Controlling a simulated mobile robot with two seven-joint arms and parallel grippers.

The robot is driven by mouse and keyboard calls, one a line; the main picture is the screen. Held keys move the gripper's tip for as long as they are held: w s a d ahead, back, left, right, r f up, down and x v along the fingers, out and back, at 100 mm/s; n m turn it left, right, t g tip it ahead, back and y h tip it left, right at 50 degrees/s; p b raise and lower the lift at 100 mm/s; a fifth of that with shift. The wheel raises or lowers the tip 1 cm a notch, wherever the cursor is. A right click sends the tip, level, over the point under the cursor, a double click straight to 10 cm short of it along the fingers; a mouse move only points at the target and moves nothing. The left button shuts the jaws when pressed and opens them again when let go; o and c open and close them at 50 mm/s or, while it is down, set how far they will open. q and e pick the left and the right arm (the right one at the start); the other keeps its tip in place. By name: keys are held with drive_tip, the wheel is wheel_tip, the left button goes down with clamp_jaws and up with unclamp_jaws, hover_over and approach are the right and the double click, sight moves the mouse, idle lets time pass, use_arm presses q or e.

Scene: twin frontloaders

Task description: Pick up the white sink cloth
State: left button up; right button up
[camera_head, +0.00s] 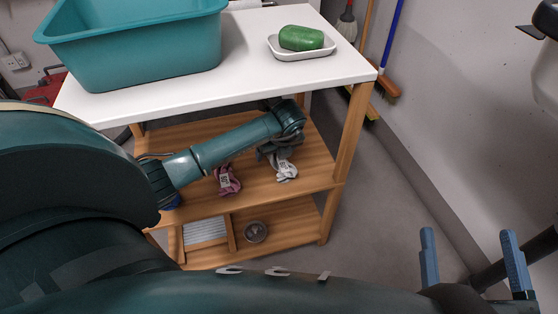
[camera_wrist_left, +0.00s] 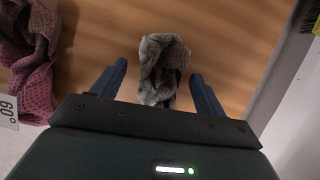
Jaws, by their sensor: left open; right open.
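The white sink cloth (camera_head: 285,170) lies crumpled on the middle wooden shelf. In the left wrist view it looks grey-white and bunched up (camera_wrist_left: 163,65). My left gripper (camera_head: 274,152) reaches in under the white top, just above the cloth. In the left wrist view my left gripper (camera_wrist_left: 158,72) is open, with one finger on each side of the cloth. Whether the fingers touch the cloth or the shelf I cannot tell. My right gripper (camera_head: 471,238) is open and empty at the lower right, away from the shelves.
A pink cloth (camera_head: 228,180) with a tag lies left of the white one, also in the left wrist view (camera_wrist_left: 34,82). Shelf posts (camera_head: 351,130) and the white top (camera_head: 250,87) border the reach. A teal tub (camera_head: 140,55) and a green soap (camera_head: 300,38) stand above.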

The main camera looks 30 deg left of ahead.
use_arm(q)
drive_tip(key=c, duration=1)
drive_tip(key=shift+r, duration=0.1)
drive_tip(key=shift+c, duration=0.2)
